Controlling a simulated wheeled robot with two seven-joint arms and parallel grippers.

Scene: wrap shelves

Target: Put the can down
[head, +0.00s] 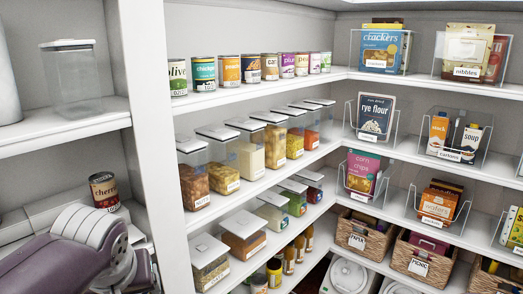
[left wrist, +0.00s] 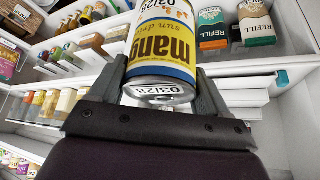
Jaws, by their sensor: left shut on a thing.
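In the left wrist view, my left gripper (left wrist: 162,82) is shut on a yellow and blue can labelled mango (left wrist: 162,45). One grey finger is on each side of the can's lower part. The can's metal end with a date faces my wrist, and its far end is cut off by the picture's top edge. In the head view only a purple and grey part of my arm shows at the lower left; neither the left gripper nor the held can is visible there. My right gripper is in neither view.
A cherry can (head: 103,190) stands on the left shelf beyond my arm. Several cans, including a chicken can (head: 203,73), line the middle top shelf. Clear food boxes (head: 205,160) fill the shelves below. A lidded clear container (head: 72,78) stands upper left. Refill cartons (left wrist: 257,22) show in the wrist view.

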